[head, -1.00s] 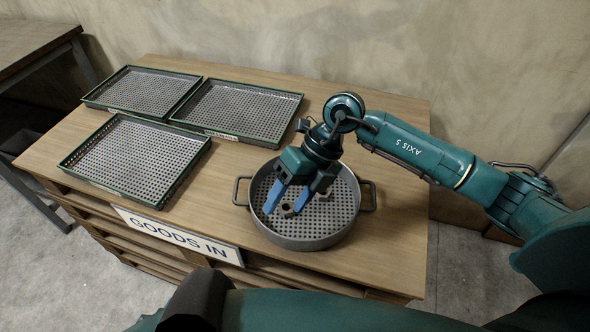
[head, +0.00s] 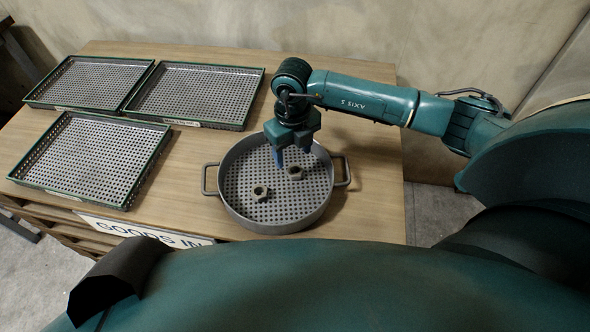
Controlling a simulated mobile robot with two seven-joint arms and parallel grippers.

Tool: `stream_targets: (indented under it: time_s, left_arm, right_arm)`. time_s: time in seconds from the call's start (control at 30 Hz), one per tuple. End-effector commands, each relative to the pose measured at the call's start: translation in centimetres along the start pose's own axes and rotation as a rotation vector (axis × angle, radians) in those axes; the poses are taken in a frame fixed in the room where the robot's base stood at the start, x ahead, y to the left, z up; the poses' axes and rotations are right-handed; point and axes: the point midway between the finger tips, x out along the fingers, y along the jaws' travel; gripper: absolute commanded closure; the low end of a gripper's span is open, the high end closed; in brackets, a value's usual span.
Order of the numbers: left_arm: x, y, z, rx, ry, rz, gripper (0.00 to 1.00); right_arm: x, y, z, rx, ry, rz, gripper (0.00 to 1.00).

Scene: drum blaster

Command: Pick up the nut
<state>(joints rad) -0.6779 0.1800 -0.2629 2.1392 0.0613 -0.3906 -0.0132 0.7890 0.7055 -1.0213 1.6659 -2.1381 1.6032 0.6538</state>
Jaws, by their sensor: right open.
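My left gripper is not in view.
The pan has a raised rim and two side handles. Three green-rimmed perforated trays, the front one (head: 92,160), the back left one (head: 88,82) and the back right one (head: 196,95), stand on the wooden table (head: 375,195). A "GOODS IN" sign (head: 140,232) hangs at the front edge.

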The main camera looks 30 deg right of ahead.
Motion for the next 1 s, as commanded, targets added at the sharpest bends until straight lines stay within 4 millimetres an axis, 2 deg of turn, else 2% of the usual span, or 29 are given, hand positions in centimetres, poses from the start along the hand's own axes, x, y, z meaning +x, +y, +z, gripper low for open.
stream_targets:
  time_s: [0.13,0.3,0.57,1.0]
  left_arm:
    - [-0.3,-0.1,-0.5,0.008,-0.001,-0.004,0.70]
    - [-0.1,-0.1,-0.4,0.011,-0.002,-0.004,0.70]
    - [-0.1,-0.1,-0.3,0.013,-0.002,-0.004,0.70]
    - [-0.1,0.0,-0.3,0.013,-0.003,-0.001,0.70]
  right_arm:
    - [2.2,0.4,-1.1,0.000,0.006,0.001,0.42]
    - [4.0,0.3,-0.9,0.001,0.002,0.001,0.42]
    - [4.2,0.3,-0.9,0.000,0.001,0.001,0.43]
    - [4.2,0.3,-0.9,0.000,0.000,0.001,0.79]
